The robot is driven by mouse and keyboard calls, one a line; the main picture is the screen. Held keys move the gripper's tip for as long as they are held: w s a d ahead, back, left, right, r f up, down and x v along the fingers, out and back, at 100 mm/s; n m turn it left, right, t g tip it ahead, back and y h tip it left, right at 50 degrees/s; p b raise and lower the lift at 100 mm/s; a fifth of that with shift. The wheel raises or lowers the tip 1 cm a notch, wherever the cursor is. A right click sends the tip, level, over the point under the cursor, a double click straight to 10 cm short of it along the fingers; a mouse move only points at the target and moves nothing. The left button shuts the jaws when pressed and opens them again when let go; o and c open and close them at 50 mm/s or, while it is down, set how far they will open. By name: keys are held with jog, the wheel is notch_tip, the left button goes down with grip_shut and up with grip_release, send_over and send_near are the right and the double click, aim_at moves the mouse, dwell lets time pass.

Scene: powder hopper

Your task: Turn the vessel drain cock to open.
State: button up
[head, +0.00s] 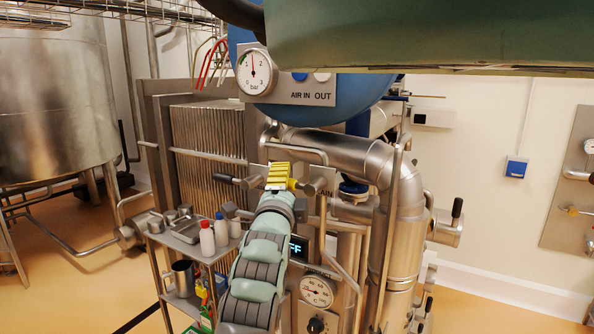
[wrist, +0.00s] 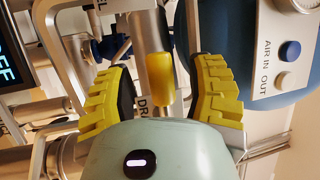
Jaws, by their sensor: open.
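The drain cock's yellow handle (wrist: 161,78) stands in the middle of the wrist view, next to a partly covered label starting "DR". My gripper (wrist: 164,88) is open, with one yellow ridged fingertip on each side of the handle and a visible gap on both sides. Neither fingertip seems to touch it. In the head view my gripper (head: 279,175) is in front of the pipework below the blue vessel (head: 330,110). There the fingers and wrist cover most of the cock and its label, of which "AIN" shows at the right.
A pressure gauge (head: 257,72) and an AIR IN/OUT panel (head: 312,92) sit just above my gripper. A thick steel pipe (head: 360,160) bends down close on the right. A small cart (head: 190,238) with bottles stands at the left. A display (head: 297,248) is below.

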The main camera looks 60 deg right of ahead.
jog(key=shift+w+d+r, duration=0.1)
jog(key=shift+w+d, duration=0.05)
jog(key=shift+d, duration=0.2)
jog(key=shift+c, duration=0.2)
grip_shut()
dwell(0.4)
